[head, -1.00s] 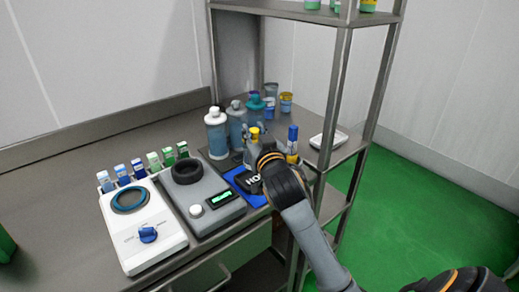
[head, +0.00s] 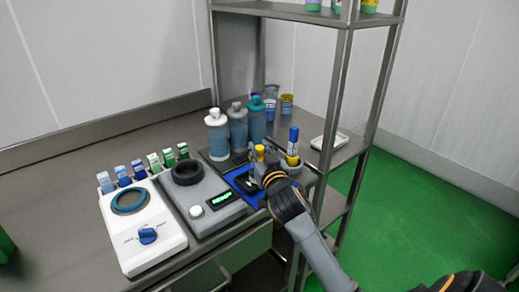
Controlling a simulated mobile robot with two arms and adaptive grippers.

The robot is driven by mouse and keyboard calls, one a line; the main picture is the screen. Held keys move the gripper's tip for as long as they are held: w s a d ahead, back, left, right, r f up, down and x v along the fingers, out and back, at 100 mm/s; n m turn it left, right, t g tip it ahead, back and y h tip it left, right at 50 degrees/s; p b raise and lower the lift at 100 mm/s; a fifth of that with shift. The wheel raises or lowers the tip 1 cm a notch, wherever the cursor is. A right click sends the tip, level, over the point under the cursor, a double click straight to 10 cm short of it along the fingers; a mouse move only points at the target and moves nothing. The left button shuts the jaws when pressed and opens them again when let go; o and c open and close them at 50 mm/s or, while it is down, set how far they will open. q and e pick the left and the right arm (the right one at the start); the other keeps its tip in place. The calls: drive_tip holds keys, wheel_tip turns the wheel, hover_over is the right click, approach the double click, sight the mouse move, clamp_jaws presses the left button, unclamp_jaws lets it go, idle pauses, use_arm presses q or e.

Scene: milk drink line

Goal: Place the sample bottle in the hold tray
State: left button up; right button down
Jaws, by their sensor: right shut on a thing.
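The sample bottle, with its yellow cap (head: 259,149), stands about upright between the fingers of my right gripper (head: 259,165). The gripper is shut on it, and the fingers hide most of its body. The hold tray (head: 253,198) is a blue tray with a dark area, right of the grey device. The bottle and gripper are over the tray's back right part. The gripper covers part of the tray, so I cannot tell whether the bottle touches it. My left gripper is not in view.
Wash bottles (head: 217,135) stand behind the tray. A blue and yellow tube (head: 293,142) stands in a grey cup (head: 292,166) close to the right of my gripper. A grey device (head: 203,200) borders the tray's left. A shelf post (head: 333,110) rises on the right.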

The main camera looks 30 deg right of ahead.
drive_tip(key=c, duration=1.1)
unclamp_jaws()
drive_tip(key=shift+s+r, duration=0.1)
drive_tip(key=shift+r, duration=0.05)
drive_tip(key=v, duration=1.2)
drive_tip(key=shift+b, duration=0.35)
